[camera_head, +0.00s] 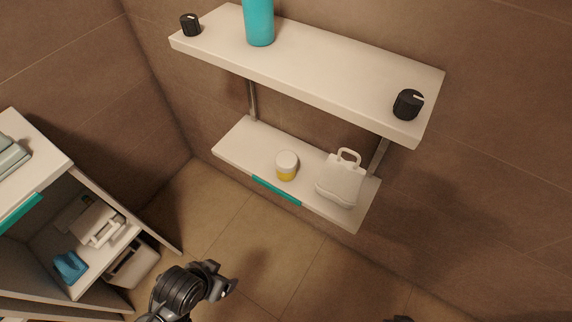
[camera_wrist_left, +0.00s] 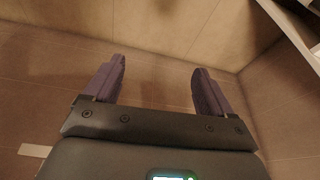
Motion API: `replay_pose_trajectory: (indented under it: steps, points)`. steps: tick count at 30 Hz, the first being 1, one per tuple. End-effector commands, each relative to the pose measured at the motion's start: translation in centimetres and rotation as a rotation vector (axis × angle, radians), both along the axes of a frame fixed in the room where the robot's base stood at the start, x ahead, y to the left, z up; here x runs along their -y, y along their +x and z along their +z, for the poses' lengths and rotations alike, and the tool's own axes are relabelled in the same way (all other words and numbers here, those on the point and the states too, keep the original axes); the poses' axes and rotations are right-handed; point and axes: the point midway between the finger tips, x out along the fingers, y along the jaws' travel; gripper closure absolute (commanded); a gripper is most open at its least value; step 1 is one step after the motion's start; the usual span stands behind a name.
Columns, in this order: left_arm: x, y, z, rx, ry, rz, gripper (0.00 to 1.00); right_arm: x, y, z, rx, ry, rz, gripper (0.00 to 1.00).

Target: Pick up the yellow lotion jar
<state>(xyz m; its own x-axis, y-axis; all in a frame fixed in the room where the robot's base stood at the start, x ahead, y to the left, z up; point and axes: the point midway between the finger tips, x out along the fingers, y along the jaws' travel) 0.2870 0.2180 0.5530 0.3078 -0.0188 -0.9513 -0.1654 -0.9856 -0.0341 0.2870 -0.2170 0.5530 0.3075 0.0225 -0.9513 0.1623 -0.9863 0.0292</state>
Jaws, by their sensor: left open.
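The yellow lotion jar (camera_head: 287,166) has a white lid and a yellow lower part. It stands upright on the lower white shelf (camera_head: 238,146), near the front edge, left of a white handled container. My left gripper (camera_head: 226,279) is below and left of the jar in the head view, apart from it and from the shelf. In the left wrist view the left gripper (camera_wrist_left: 157,82) has its two fingers spread with nothing between them. The jar is not in the left wrist view. Only a small dark piece, perhaps of my right arm, shows at the bottom edge of the head view.
The white handled container (camera_head: 341,181) stands right of the jar. The upper shelf (camera_head: 310,62) overhangs behind, with a teal bottle (camera_head: 259,22) and two dark knobs. An open cabinet (camera_head: 40,160) with several items stands at left. The floor between is clear.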

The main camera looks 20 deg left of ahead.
Motion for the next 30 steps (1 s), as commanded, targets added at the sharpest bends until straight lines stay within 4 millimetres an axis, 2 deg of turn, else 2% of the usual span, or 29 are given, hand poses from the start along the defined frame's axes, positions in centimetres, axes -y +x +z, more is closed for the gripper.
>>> replay_pose_trajectory:
  steps: [10, 12, 22, 26, 30]
  points:
    - [0.0, 0.0, 0.0, -0.001, 0.000, 0.000, 0.16, 0.1, 0.0, 0.0, 0.000, -0.004, 0.003, 1.00]
    - [0.0, 0.0, -0.1, -0.001, 0.000, 0.000, 0.08, 0.1, 0.0, -0.1, -0.001, -0.007, 0.004, 1.00]
    - [0.0, 0.1, -0.1, 0.004, -0.006, 0.015, 0.08, 0.2, 0.0, -0.1, -0.002, -0.010, 0.006, 1.00]
    - [0.2, 1.7, 0.5, 0.088, -0.038, 0.060, 0.08, 0.2, 0.0, -0.1, -0.002, -0.010, 0.006, 1.00]
    - [0.8, 4.8, 0.8, 0.257, -0.118, 0.149, 0.08, 0.2, 0.0, -0.1, -0.002, -0.007, 0.005, 1.00]
